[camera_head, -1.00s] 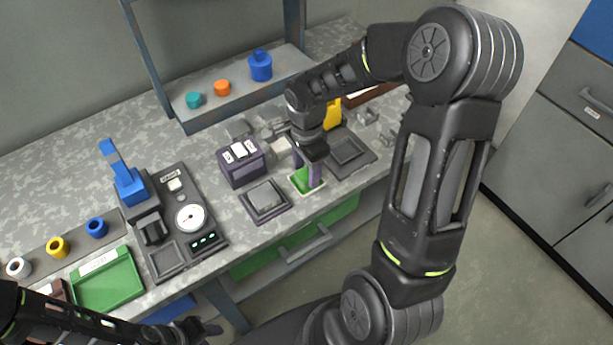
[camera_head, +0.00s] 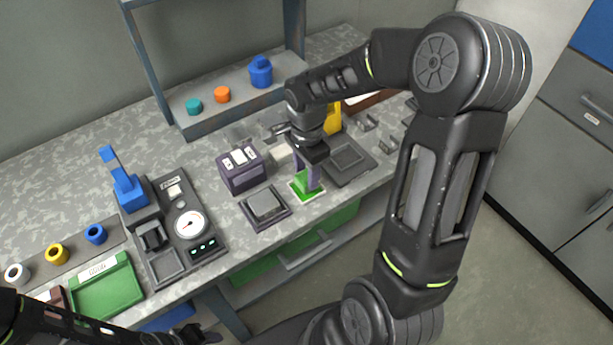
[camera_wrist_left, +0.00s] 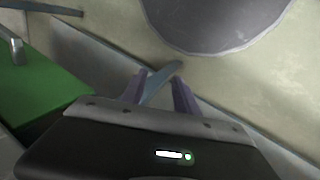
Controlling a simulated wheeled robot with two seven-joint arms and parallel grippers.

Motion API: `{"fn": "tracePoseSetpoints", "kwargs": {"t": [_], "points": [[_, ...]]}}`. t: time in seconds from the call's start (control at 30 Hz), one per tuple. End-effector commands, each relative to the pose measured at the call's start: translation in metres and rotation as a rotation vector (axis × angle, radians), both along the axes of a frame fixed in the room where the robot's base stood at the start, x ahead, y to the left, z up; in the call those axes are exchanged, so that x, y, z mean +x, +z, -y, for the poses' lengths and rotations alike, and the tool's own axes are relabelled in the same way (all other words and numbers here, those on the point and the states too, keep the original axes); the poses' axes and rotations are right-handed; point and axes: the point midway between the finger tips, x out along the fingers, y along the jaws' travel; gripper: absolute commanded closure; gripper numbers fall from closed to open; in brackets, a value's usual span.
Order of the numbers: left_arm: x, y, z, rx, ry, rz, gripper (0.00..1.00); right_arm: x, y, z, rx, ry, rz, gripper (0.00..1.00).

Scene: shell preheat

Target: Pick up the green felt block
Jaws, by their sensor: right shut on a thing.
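The green felt block (camera_head: 308,183) stands between the fingers of my right gripper (camera_head: 307,181), over a pale-edged green pad (camera_head: 296,192) near the front edge of the bench. My right gripper points down and is shut on the block; its fingers hide part of it. I cannot tell whether the block still touches the pad. My left gripper (camera_wrist_left: 160,78) is open and empty in the left wrist view, away from the block; in the head view it is low at the left, in front of the bench.
A dark plate with a grey pad (camera_head: 265,207) and a purple box (camera_head: 242,168) stand left of the block. A dark tray (camera_head: 346,156) lies to its right. A gauge station (camera_head: 190,224) and a green tray (camera_head: 107,288) are farther left. A shelf (camera_head: 212,110) stands behind.

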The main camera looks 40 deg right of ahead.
Motion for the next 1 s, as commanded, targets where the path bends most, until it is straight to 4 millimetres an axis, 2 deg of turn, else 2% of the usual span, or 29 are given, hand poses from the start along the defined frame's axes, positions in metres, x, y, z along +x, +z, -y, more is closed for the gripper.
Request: {"fn": "tracePoseSetpoints", "kwargs": {"t": [0.3, 0.43, 0.6, 1.0], "points": [[0.001, -0.007, 0.000, -0.003, -0.001, 0.003, 0.64, 0.001, 0.060, 0.000, 0.000, 0.001, 0.006, 0.97], [0.001, -0.009, 0.001, -0.002, -0.001, 0.004, 0.64, 0.001, 0.078, 0.000, 0.000, 0.001, 0.003, 0.97], [0.001, -0.009, 0.001, -0.002, -0.001, 0.004, 0.64, 0.000, 0.086, -0.001, 0.001, 0.001, 0.000, 0.97], [0.001, -0.008, 0.001, -0.002, -0.001, 0.004, 0.64, 0.000, 0.085, -0.001, 0.001, 0.001, 0.000, 0.97]]}}
